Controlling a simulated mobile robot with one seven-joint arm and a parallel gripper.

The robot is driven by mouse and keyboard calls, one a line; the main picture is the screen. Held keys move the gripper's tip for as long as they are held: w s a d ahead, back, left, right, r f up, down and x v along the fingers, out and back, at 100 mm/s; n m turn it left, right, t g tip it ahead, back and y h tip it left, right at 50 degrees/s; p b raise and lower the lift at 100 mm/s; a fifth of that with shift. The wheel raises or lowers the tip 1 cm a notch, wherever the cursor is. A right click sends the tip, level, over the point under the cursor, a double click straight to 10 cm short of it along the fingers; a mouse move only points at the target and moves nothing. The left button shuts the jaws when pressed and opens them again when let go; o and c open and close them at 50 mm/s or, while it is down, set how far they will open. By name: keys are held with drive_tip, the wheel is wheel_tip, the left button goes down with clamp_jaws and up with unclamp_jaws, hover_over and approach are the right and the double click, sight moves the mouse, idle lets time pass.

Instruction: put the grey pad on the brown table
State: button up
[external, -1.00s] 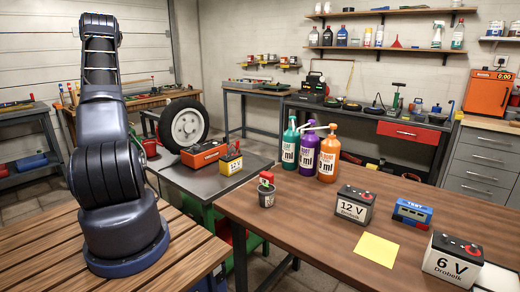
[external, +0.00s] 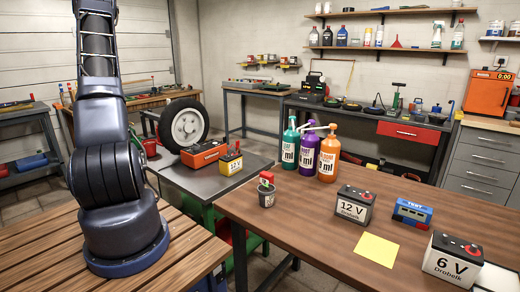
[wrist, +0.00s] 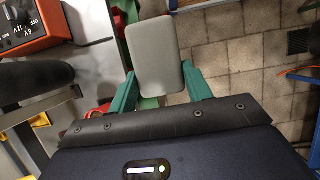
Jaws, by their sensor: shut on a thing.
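The grey pad (wrist: 155,50) is a rounded rectangular block in the wrist view. My gripper (wrist: 159,72) is shut on it, with a green finger on each side, and holds it above the tiled floor beside a grey surface. The pad and my gripper are not visible in the external view. The brown table (external: 308,235) stands at the right in the external view, with a wide top partly covered by objects.
On the brown table are a small red-topped pot (external: 267,190), pump bottles (external: 305,155), a 12 V battery (external: 355,206), a blue tester (external: 412,214), a yellow sheet (external: 377,250) and a 6 V battery (external: 453,259). The front left of its top is clear.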

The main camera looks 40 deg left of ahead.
wheel_tip(320, 180, up, 13)
drive_tip(key=w+d, duration=0.4)
drive_tip(key=w, duration=0.5)
drive_tip(key=w+d+m, duration=0.1)
drive_tip(key=w+d, duration=0.3)
drive_tip(key=w, duration=0.5)
drive_tip(key=w+d, duration=0.4)
drive_tip(key=w, duration=0.6)
drive_tip(key=w+d+m+g, duration=0.1)
drive_tip(key=w+d, duration=2.1)
drive_tip(key=d, duration=0.2)
drive_tip(key=w+d+m, duration=0.1)
drive_tip(key=w+d, duration=0.3)
drive_tip(key=d, duration=0.4)
drive_tip(key=w+d, duration=0.3)
drive_tip(key=d, duration=0.6)
drive_tip(key=m, duration=0.2)
hover_over(362, 180)
drive_tip(key=a, duration=0.1)
drive_tip(key=shift+n+g, duration=0.3)
drive_tip(key=shift+g, duration=0.1)
drive_tip(key=f, duration=1.7)
drive_tip(key=w+f, duration=0.1)
drive_tip(key=f, duration=0.7)
drive_tip(key=shift+a+f, duration=0.2)
drive_tip(key=shift+f, duration=0.05)
